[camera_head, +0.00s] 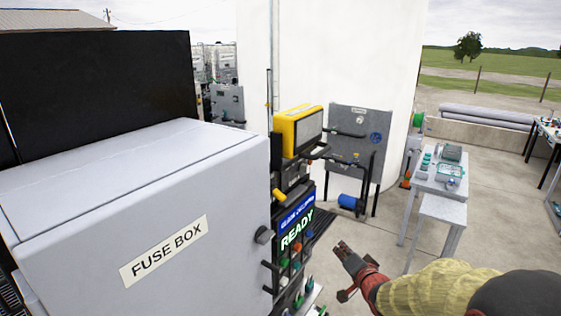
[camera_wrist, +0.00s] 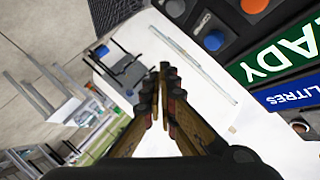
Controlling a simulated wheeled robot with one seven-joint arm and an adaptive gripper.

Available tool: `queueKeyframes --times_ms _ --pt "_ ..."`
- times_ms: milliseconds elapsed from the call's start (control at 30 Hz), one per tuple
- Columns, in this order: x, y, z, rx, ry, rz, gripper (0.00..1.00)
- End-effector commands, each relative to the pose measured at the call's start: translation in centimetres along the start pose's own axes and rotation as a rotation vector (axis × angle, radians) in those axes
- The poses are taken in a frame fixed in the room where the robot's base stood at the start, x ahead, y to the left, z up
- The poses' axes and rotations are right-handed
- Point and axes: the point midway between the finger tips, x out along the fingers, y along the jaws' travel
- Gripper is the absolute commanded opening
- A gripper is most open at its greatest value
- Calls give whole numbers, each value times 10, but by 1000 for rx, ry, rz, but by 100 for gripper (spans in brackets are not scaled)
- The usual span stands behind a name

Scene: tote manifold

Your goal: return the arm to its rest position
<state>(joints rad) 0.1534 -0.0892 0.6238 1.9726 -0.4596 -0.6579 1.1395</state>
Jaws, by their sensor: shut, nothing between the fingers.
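My gripper (camera_head: 344,250) shows at the lower middle of the head view, at the end of my arm, which reaches in from the lower right. It is to the right of the control panel with the READY display (camera_head: 297,230), apart from it. In the wrist view my gripper (camera_wrist: 164,72) has its two fingers together at the tips, with nothing held between them. The READY display also shows, tilted, at the right of the wrist view (camera_wrist: 275,60).
A large grey fuse box (camera_head: 100,220) fills the left front. A yellow-framed unit (camera_head: 300,128) stands above the panel. A grey board on legs (camera_head: 358,140) stands behind. A table with small items (camera_head: 425,185) is at the right. Open concrete floor lies between panel and table.

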Motion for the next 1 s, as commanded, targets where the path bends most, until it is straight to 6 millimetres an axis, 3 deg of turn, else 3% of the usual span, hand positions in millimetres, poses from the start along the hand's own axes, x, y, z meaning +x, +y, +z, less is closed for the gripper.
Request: queueKeyframes --times_ms 100,200,400,700,833,1000 --pt "-11 56 26 -140 -92 190 0" --pt "-39 93 43 -262 -197 349 0" --pt "-121 135 78 -469 -445 564 0" --pt "-264 144 162 -650 -796 600 0" --pt "-304 141 194 -674 -833 551 0" --pt "-321 136 214 -691 -742 477 0"
